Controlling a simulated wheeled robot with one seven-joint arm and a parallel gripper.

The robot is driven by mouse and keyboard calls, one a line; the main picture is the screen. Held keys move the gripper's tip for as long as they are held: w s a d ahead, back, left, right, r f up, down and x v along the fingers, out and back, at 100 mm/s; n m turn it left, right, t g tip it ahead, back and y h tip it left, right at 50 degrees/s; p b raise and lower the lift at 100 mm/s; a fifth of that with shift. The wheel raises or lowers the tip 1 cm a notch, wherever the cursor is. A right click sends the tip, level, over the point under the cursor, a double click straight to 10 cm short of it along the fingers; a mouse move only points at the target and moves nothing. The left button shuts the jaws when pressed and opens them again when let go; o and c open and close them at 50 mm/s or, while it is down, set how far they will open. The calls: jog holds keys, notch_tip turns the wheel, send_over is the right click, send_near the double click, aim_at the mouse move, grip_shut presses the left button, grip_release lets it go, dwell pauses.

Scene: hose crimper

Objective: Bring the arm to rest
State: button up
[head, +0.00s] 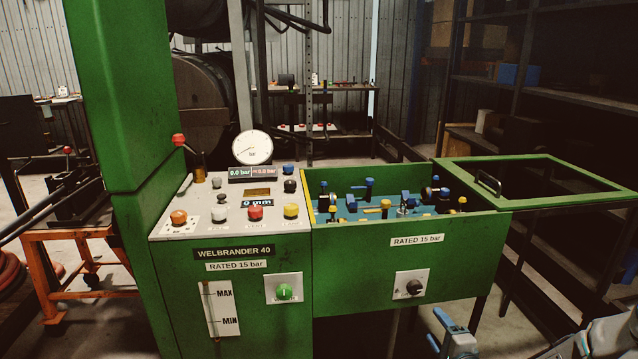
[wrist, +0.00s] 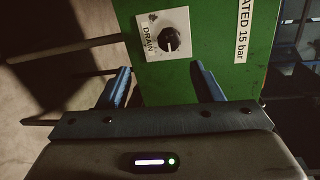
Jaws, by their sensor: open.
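My gripper (head: 451,331) shows at the lower right of the head view, in front of and below the green bin of the machine. In the wrist view my gripper (wrist: 161,90) has its two blue fingers spread apart, with nothing between them. The black drain knob (wrist: 169,40) on its white plate is ahead of the fingers in the wrist view. The same drain knob (head: 412,286) is on the front of the bin in the head view. The gripper looks apart from it.
The green machine has a control panel (head: 235,205) with a gauge (head: 252,147) and coloured buttons. Its open bin (head: 375,255) holds several blue and yellow fittings. The lid frame (head: 530,180) stands open at right. Dark shelves (head: 560,95) are behind. An orange stand (head: 75,265) is at left.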

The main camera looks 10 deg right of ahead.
jog(key=s+a+r+n+g+p, duration=0.4)
jog(key=s+a+r+n+p, duration=0.1)
jog(key=r, duration=0.5)
jog(key=s+a+r+n+g+p, duration=0.5)
jog(key=s+a+r+n, duration=0.2)
jog(key=s+r, duration=0.1)
jog(key=s+a+r+n+g+p, duration=0.4)
jog(key=s+a+r+n+p, duration=0.1)
jog(key=r, duration=0.6)
jog(key=shift+s+a+r+n+g+h, duration=0.35)
jog(key=shift+s+a+n, duration=0.25)
jog(key=shift+s+a, duration=0.45)
